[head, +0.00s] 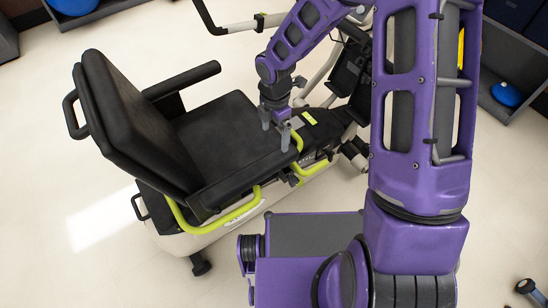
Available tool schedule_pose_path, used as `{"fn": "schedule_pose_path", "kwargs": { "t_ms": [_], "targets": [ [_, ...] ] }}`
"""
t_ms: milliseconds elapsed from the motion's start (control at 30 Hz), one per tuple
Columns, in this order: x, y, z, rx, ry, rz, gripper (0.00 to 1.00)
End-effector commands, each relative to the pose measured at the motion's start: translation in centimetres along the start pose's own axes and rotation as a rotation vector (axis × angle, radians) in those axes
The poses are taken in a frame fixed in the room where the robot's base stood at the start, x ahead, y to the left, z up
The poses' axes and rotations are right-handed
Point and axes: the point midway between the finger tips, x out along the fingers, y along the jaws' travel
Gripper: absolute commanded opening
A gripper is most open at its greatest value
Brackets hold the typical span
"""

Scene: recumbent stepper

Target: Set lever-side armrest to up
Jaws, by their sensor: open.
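The recumbent stepper has a black seat (215,128) with a tilted black backrest (122,120). The armrest on the near side (245,180), beside the yellow-green levers (222,222), is a long black pad lying roughly level along the seat edge. The far armrest (183,80) is also roughly level. My gripper (276,130) points down near the front end of the near armrest, with its grey fingers apart. One finger appears close to the armrest tip; I cannot tell whether it touches. Nothing is seen held between the fingers.
A yellow-green lever (312,165) curves just in front of the armrest's end. The stepper's black pedal and frame parts (350,80) stand right of my gripper. Shelves with a blue ball (507,93) are at the upper right. The floor (90,260) at the lower left is clear.

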Motion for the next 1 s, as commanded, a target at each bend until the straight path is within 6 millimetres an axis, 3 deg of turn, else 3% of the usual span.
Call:
{"fn": "schedule_pose_path", "kwargs": {
  "t_ms": [33, 200, 500, 700, 1000],
  "targets": [
    [1.6, -0.1, -0.1, -0.002, 0.001, -0.005, 1.0],
    [5.3, -0.1, -0.1, -0.001, 0.0, -0.004, 1.0],
    [10.8, 0.0, -0.1, 0.001, 0.0, -0.002, 1.0],
    [12.4, 0.1, 0.0, 0.001, -0.001, 0.0, 1.0],
    [12.6, 0.1, 0.1, 0.002, -0.002, 0.001, 1.0]
  ]
}}
